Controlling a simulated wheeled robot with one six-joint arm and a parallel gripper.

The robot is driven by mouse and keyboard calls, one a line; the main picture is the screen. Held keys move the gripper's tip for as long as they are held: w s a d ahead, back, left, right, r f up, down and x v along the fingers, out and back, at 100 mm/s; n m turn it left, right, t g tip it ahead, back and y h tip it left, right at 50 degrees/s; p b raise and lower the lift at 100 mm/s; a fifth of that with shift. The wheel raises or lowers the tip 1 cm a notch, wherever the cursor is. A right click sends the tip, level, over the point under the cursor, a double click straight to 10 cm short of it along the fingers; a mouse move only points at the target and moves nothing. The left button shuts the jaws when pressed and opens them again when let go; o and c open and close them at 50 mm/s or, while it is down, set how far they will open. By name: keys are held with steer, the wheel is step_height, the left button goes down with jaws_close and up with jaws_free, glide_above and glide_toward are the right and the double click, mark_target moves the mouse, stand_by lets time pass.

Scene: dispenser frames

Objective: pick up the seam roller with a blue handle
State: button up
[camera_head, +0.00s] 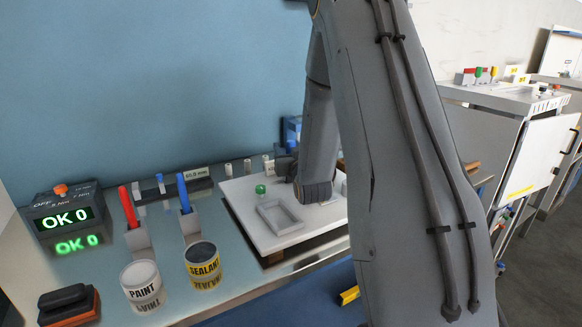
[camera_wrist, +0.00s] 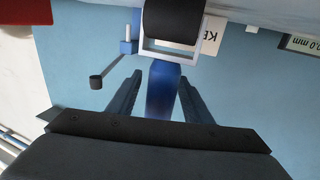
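The seam roller shows in the wrist view: a blue handle (camera_wrist: 163,92) runs toward my gripper, and a black roller (camera_wrist: 172,20) in a pale frame is at its far end. My gripper (camera_wrist: 161,78) is open, with one dark finger on each side of the blue handle. Pale blue background shows between the fingers and the handle, so they look apart from it. The handle's near end is hidden behind the gripper body. In the head view, my arm covers most of the gripper area, and I cannot make out the roller clearly there.
In the head view, a white tray (camera_head: 243,222) lies below my arm. Paint (camera_head: 141,283) and sealant (camera_head: 203,265) cans, red-handled (camera_head: 127,207) and blue-handled (camera_head: 184,194) tools in holders, and an "OK 0" box (camera_head: 68,212) stand left. A small dark cylinder (camera_wrist: 96,82) is beside the fingers.

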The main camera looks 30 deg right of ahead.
jaws_close()
steer(key=shift+r, duration=0.15)
